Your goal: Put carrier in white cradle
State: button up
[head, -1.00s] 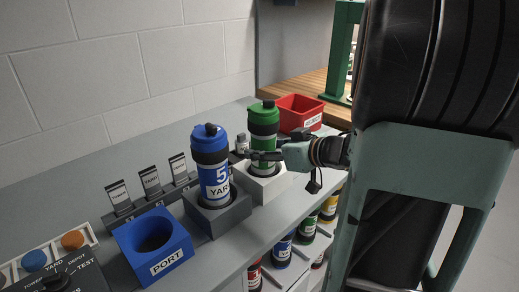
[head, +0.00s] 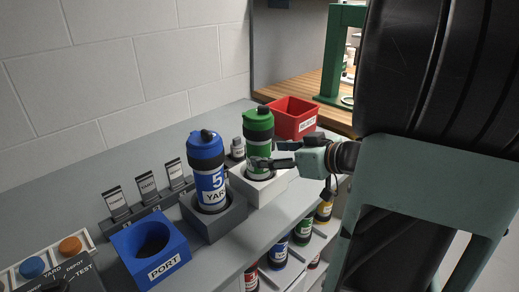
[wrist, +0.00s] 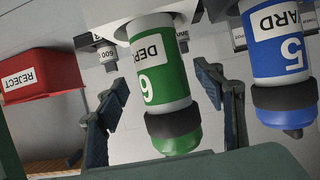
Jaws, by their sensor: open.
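The green carrier (head: 258,130), labelled DEPOT 6 in the wrist view (wrist: 158,75), stands upright with its lower end inside the white cradle (head: 266,190). The cradle also shows at the top of the wrist view (wrist: 110,12). My gripper (head: 276,156) is open beside the green carrier, to its right in the head view. In the wrist view its fingers (wrist: 165,112) stand apart on either side of the carrier, with gaps visible. A blue carrier (head: 207,170), labelled YARD 5, stands in the dark grey cradle (head: 222,222).
A blue PORT cradle (head: 170,262) stands empty at the front left. A red REJECT bin (head: 296,118) stands behind the white cradle. Small label stands (head: 146,190) line the back. More carriers (head: 278,252) sit on a shelf below the counter's front edge.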

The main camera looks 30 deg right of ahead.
jog(key=p+v, duration=0.1)
jog(key=v, duration=0.6)
jog(key=shift+w, duration=0.1)
